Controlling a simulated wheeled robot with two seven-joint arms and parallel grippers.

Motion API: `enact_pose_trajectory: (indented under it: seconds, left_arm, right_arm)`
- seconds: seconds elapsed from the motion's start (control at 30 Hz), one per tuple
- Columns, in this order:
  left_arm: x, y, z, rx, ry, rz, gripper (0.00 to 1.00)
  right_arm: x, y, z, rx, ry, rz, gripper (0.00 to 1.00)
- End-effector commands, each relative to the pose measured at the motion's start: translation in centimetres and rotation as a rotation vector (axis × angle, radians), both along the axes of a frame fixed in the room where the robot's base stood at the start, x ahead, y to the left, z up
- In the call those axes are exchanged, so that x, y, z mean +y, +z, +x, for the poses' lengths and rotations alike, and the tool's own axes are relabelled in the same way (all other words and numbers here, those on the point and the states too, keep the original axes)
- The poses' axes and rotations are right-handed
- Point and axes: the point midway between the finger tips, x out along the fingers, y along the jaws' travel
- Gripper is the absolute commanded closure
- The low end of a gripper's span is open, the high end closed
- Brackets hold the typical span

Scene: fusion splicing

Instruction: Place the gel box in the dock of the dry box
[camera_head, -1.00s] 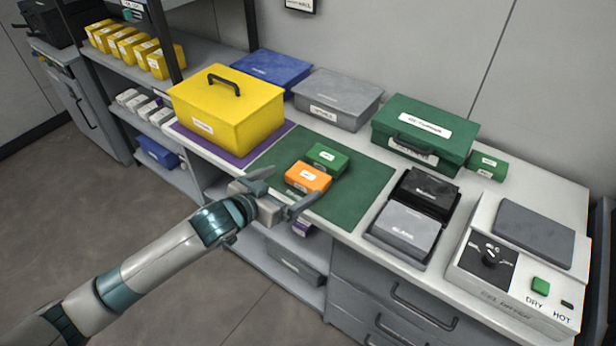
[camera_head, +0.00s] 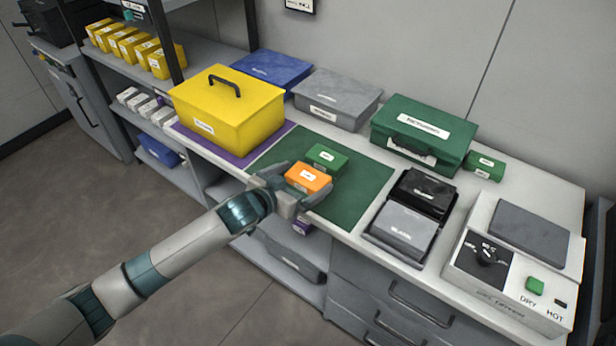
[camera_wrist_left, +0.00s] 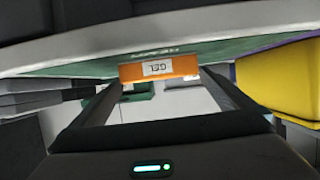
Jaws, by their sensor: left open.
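The orange gel box (camera_head: 308,178) lies on the green mat (camera_head: 352,204), in front of a small green box (camera_head: 327,157). In the left wrist view the gel box (camera_wrist_left: 159,69) shows its "GEL" label upside down. My left gripper (camera_head: 300,182) is open at the mat's front edge, with its fingers reaching toward either side of the gel box. I cannot tell whether they touch it. A white device marked DRY and HOT (camera_head: 510,298), with a dial and a grey lid, stands at the right end; I cannot make out a dock. My right gripper is not in view.
A yellow case (camera_head: 228,113) stands on a purple mat to the left. Blue (camera_head: 270,70), grey (camera_head: 337,97) and green (camera_head: 422,133) cases line the back. Black (camera_head: 425,193) and grey (camera_head: 404,228) boxes sit right of the mat. The mat's right part is clear.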

Motion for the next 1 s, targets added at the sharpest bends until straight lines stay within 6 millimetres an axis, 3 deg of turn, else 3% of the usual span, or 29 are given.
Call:
enact_pose_trajectory:
  seconds: [0.6, 0.8, 1.0]
  left_arm:
    - [-0.44, -0.44, 0.60, 0.000, 0.000, 0.001, 0.00]
    - [-0.44, -0.44, 0.60, 0.000, 0.000, 0.001, 0.42]
    - [-0.46, -0.35, 0.62, -0.001, 0.000, 0.001, 0.46]
  right_arm:
    - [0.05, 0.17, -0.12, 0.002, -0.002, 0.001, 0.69]
    - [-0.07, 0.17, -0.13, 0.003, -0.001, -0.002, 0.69]
    - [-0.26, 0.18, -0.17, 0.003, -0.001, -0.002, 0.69]
